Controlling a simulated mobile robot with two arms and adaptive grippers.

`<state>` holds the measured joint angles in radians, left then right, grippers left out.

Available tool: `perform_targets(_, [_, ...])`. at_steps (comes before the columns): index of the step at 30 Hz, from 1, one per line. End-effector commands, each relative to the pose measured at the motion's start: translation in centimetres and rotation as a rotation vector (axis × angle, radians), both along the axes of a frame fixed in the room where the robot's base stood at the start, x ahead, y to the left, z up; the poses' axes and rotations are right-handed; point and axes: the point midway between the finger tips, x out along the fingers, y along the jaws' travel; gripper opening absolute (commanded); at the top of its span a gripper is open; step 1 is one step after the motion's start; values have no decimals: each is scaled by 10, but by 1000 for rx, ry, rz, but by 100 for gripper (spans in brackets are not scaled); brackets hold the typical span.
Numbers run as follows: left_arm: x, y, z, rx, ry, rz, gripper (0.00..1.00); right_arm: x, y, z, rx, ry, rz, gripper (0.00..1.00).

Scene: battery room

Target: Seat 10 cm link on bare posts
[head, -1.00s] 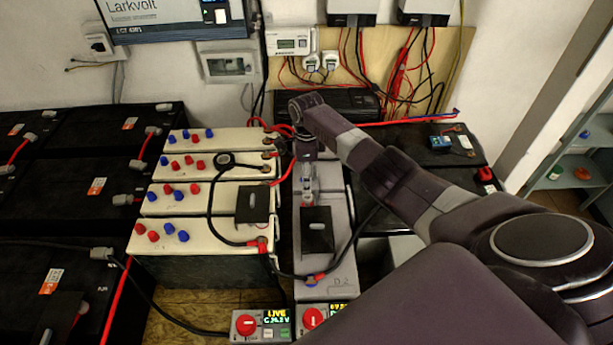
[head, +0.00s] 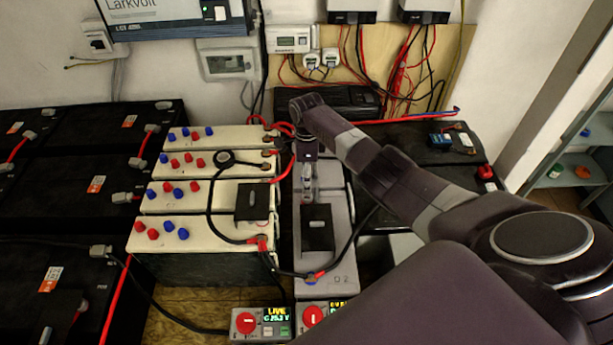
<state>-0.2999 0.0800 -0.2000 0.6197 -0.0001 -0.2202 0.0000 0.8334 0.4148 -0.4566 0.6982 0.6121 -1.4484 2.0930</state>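My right arm reaches in from the right, and its gripper (head: 307,184) points down over the far part of a grey battery (head: 327,272). The fingers are small and seen from behind, so I cannot tell whether they are open or shut, or whether they hold a link. I cannot make out the 10 cm link or bare posts; the gripper and arm cover that area. A black box-shaped cover (head: 317,228) sits on the grey battery in front of the gripper. My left gripper is not in view.
Cream batteries (head: 207,193) with red and blue caps stand left of the grey one. A black cable (head: 209,205) loops across them to the grey battery's near end. Two red-knob meters (head: 247,322) are at the front. Black batteries (head: 70,205) fill the left.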

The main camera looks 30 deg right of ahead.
Motion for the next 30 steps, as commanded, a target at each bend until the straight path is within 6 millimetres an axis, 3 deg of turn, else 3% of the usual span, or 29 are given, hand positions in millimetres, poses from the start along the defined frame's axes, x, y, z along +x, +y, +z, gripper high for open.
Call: perform_targets(30, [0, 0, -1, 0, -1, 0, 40, 1, 1, -8, 1, -1, 0, 12])
